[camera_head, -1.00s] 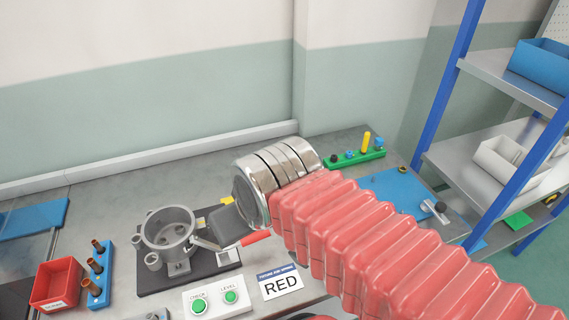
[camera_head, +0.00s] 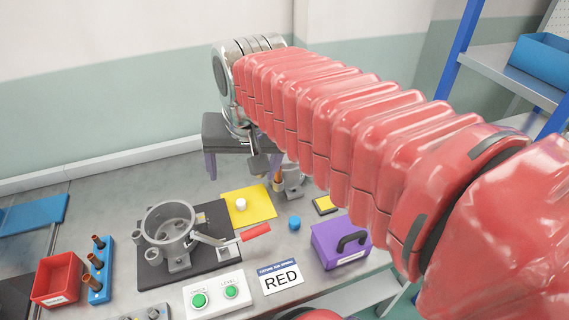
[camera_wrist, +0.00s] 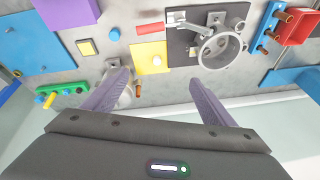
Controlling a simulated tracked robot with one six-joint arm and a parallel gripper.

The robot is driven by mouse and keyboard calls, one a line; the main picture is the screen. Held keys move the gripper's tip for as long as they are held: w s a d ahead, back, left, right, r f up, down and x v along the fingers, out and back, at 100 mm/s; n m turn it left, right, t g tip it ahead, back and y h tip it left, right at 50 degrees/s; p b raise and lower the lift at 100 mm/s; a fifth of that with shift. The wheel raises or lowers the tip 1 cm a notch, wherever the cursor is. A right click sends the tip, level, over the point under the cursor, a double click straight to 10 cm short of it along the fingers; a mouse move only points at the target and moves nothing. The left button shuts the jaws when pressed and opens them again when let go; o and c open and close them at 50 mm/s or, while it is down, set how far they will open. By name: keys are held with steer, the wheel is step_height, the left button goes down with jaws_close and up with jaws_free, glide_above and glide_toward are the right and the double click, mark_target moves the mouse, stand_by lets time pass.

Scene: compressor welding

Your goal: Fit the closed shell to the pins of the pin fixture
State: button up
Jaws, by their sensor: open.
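A grey open-topped round housing (camera_head: 168,228) with side lugs stands upright on a dark base plate (camera_head: 150,275), beside a red-handled toggle clamp (camera_head: 243,236). Both also show in the wrist view, the housing (camera_wrist: 219,50) at upper right. I cannot tell for sure whether this is the shell or part of the pin fixture; no pins are clearly visible. A small grey fitting (camera_head: 292,182) stands behind the yellow mat; in the wrist view my left-hand finger partly covers it. My gripper (camera_head: 244,174) is open and empty, fingers pointing down, above the bench behind that mat; its fingers show in the wrist view (camera_wrist: 160,80).
A yellow mat (camera_head: 262,206) with a white cap, a blue cap (camera_head: 295,222) and a purple box (camera_head: 338,244) lie right of the plate. A control box (camera_head: 212,296) and RED sign (camera_head: 281,279) are in front. A red bin (camera_head: 57,281) and blue tube rack (camera_head: 101,270) stand left.

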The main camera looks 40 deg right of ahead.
steer(key=o, duration=0.4)
steer(key=w+d+m, duration=0.1)
steer(key=w+d+r+m, duration=0.1)
steer(key=w, duration=0.1)
steer(key=w+d+r+m+g, duration=0.1)
steer(key=w+d, duration=0.1)
steer(key=shift+m, duration=0.4)
steer(key=shift+o, duration=0.6)
steer(key=w+d+m+g, duration=0.1)
steer(key=w+d+m, duration=0.3)
steer(key=w+d, duration=0.1)
steer(key=shift+w+d+r, duration=0.25)
steer(key=shift+d+r, duration=0.05)
steer(key=shift+d, duration=0.2)
steer(key=w+d+f+m+g, duration=0.2)
steer(key=w+d+m, duration=0.4)
steer(key=d, duration=0.5)
steer(key=shift+f+m+y, duration=0.3)
steer(key=shift+m, duration=0.5)
glide_toward(284, 160)
steer(key=shift+w+d+f, duration=0.35)
steer(key=shift+w+d, duration=0.15)
steer(key=shift+w, duration=0.2)
steer(key=shift+w+d+f, duration=0.3)
steer(key=shift+w+d, duration=0.15)
steer(key=shift+w, duration=0.25)
steer(key=shift+w+d+f, duration=0.35)
steer(key=shift+w+d, duration=0.15)
steer(key=shift+w, duration=0.2)
